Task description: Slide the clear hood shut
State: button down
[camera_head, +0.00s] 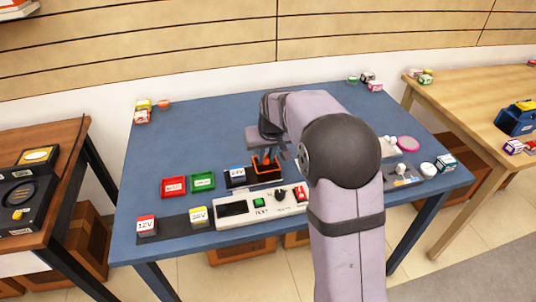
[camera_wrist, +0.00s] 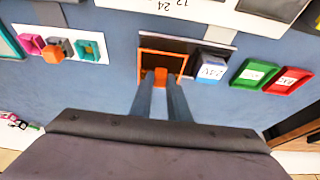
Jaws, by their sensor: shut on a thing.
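The clear hood (camera_head: 268,180) shows as an orange-edged frame on the dark pad at the middle of the blue table. It also shows in the wrist view (camera_wrist: 146,54), with its orange handle (camera_wrist: 162,72) between my fingertips. My gripper (camera_wrist: 161,80) is shut on that handle. In the head view my gripper (camera_head: 267,157) comes down on the hood's far side, partly hidden by my arm. A blue block with a white labelled top (camera_wrist: 210,66) stands on the pad beside the hood, outside its frame. The block also shows in the head view (camera_head: 237,175).
A green tray (camera_head: 203,181) and a red tray (camera_head: 174,187) lie left of the block. A white test unit (camera_head: 262,206) lies in front of the hood. A white plate with coloured parts (camera_wrist: 62,44) is on the other side. The table behind is mostly clear.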

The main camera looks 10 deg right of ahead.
jog(key=a+p, duration=0.1)
jog(key=a, duration=0.8)
jog(key=shift+a, duration=0.2)
jog(key=c, duration=1.7)
grip_release()
jog(key=shift+a, duration=0.15)
jog(key=v, duration=0.7)
jog(key=shift+s+r+b, duration=0.1)
jog(key=shift+r+b, duration=0.1)
jog(key=shift+b, duration=0.1)
jog(key=shift+r, duration=0.1)
